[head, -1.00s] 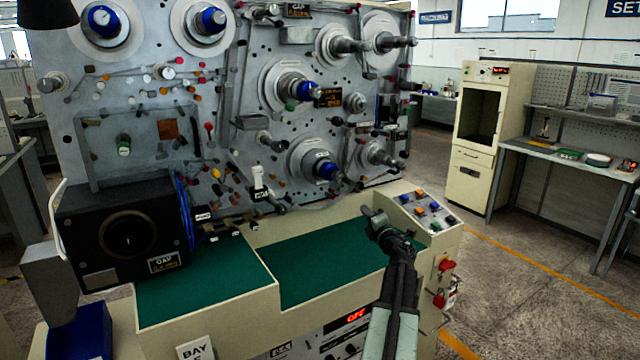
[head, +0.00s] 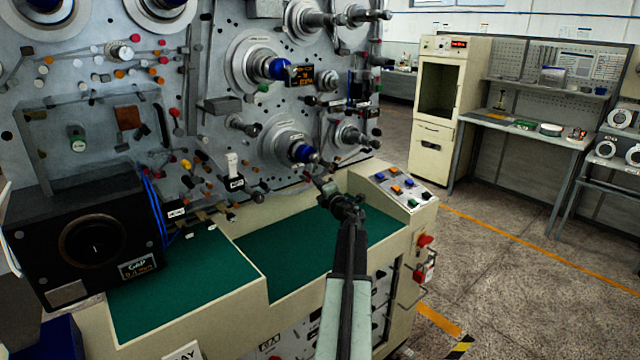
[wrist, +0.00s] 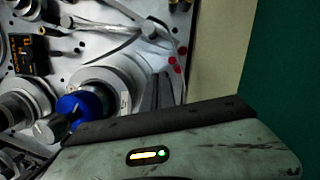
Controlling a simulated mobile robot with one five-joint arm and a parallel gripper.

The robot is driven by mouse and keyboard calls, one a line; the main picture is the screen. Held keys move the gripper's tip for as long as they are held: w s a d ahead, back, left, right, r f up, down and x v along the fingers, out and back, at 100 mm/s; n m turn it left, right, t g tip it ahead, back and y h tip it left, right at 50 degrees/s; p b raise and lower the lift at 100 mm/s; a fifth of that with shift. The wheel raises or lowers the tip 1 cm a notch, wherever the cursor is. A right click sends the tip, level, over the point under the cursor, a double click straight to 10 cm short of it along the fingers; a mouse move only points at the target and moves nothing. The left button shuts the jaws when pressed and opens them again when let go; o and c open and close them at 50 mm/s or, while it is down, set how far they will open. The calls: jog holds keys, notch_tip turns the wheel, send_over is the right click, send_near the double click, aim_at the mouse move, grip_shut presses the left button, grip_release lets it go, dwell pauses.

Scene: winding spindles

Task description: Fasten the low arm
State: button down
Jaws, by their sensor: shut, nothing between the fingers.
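Which part is the low arm I cannot tell for sure. The lower blue-hubbed spindle (head: 303,152) stands on the grey panel (head: 215,60), with a metal lever (head: 326,130) just right of it. In the wrist view the blue hub (wrist: 78,110) is near, and a long metal arm (wrist: 105,30) crosses the panel. My gripper (head: 318,182) is shut and empty, in front of the panel's lower edge, just below and right of the blue hub. Its tips are small and dark in the head view. A white clamp with a black label (head: 234,172) sits further left.
The green bench top (head: 290,255) is clear below my arm. A black box (head: 85,245) stands at the left. A button console (head: 400,190) is close on the right, with red knobs (head: 424,240) on its side. Open floor (head: 530,250) lies to the right.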

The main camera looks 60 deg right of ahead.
jog(key=w+d+r+p, duration=0.1)
jog(key=w+d, duration=0.2)
jog(key=d, duration=0.3)
jog(key=shift+w+d+r, duration=0.35)
jog(key=shift+d, duration=0.05)
